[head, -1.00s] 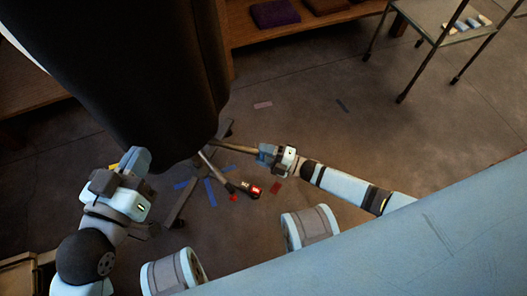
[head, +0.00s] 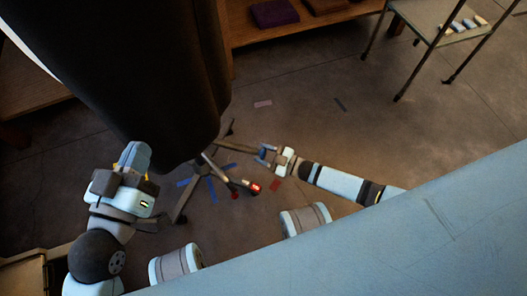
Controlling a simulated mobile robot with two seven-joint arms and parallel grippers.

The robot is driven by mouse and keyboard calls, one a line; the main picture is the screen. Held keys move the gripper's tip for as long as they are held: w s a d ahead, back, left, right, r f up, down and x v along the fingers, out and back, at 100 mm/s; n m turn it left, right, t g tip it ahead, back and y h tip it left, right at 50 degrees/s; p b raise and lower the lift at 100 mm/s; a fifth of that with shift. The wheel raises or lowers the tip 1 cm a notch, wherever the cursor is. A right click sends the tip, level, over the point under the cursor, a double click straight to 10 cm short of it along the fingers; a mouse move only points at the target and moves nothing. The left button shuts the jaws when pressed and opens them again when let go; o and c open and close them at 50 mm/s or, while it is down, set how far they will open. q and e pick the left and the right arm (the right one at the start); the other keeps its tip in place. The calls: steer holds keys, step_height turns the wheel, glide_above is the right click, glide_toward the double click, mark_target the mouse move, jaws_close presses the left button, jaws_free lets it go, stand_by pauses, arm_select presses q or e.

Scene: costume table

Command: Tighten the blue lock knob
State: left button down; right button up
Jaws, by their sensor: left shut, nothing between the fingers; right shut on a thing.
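A dark draped garment (head: 165,90) hangs on a wheeled stand, and the stand's legs (head: 215,172) show below its hem. My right gripper (head: 264,154), with bluish fingers, is shut at the outer end of a brown stand leg (head: 236,148). My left gripper (head: 134,155) is shut and empty, in front of the garment's lower left side. I cannot make out the blue lock knob; the garment hides the stand's upper part.
Blue tape strips (head: 212,190) and a red patch (head: 275,185) mark the floor near the legs. A red light shows at one leg end (head: 255,187).

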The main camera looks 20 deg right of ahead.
arm_select(q)
steer(key=shift+r, duration=0.2)
arm_select(e)
steer(key=shift+m, duration=0.3)
arm_select(q)
steer(key=shift+s, duration=0.1)
arm_select(e)
steer(key=shift+m, duration=0.3)
steer(key=o, duration=0.9)
arm_select(q)
steer(key=shift+a, duration=0.1)
steer(key=shift+r, duration=0.1)
step_height(320, 180, up, 4)
steer(key=t+p, duration=0.1)
steer(key=p, duration=0.2)
steer(key=shift+a+t, duration=0.15)
steer(key=shift+t, duration=0.15)
arm_select(e)
steer(key=v, duration=1.3)
steer(key=shift+s+d, duration=0.2)
steer(key=shift+d, duration=0.1)
arm_select(q)
steer(key=shift+s, duration=0.1)
